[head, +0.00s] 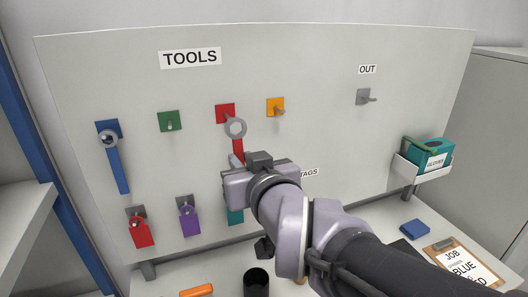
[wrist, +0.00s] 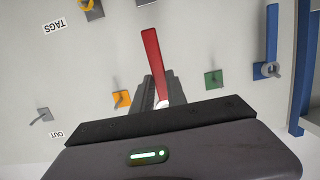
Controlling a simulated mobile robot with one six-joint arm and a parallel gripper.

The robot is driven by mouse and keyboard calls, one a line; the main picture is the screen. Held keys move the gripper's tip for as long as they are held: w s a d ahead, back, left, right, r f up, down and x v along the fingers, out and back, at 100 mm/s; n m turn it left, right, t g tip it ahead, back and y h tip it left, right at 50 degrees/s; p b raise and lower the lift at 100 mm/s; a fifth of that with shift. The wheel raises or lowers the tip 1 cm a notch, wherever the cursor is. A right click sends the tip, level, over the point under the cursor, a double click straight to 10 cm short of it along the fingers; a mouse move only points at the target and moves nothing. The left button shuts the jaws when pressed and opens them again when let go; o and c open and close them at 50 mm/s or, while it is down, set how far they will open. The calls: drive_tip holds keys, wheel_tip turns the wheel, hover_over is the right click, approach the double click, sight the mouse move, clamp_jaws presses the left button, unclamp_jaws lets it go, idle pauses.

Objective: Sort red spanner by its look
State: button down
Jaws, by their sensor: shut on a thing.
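The red spanner (head: 238,146) has a grey ring head and a red handle. In the head view its ring overlaps the lower right of the red hook plate (head: 225,111); I cannot tell whether the peg passes through it. My gripper (head: 238,161) is shut on the spanner, and my wrist hides its lower part. In the wrist view the red handle (wrist: 152,58) runs up the picture from between the fingers (wrist: 160,92). The blue spanner (head: 117,168) hangs at the blue hook plate (head: 107,127). The green (head: 169,121) and orange (head: 276,107) hooks are bare.
A bare grey hook (head: 364,97) is under the OUT label. Red (head: 142,233), purple (head: 189,221) and teal (head: 235,217) tags hang low on the board. A gloves box (head: 428,156) is at right. The bench holds a black cup (head: 256,281), a blue block (head: 415,229) and a job clipboard (head: 464,266).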

drive_tip(key=shift+r+p+x, duration=0.2)
drive_tip(key=shift+p+x, duration=0.1)
drive_tip(key=shift+x, duration=0.95)
drive_tip(key=shift+r+p+x, duration=0.2)
drive_tip(key=shift+p+x, duration=0.05)
drive_tip(key=shift+x, duration=1)
drive_tip(key=shift+w+a+f+b, duration=0.25)
drive_tip(key=shift+w+f+b, duration=0.2)
drive_tip(key=shift+w+b, duration=0.2)
drive_tip(key=shift+w+a+b, duration=0.1)
drive_tip(key=shift+w+b, duration=0.05)
drive_tip(key=shift+b, duration=0.15)
drive_tip(key=c, duration=1.3)
unclamp_jaws()
drive_tip(key=shift+o, duration=0.2)
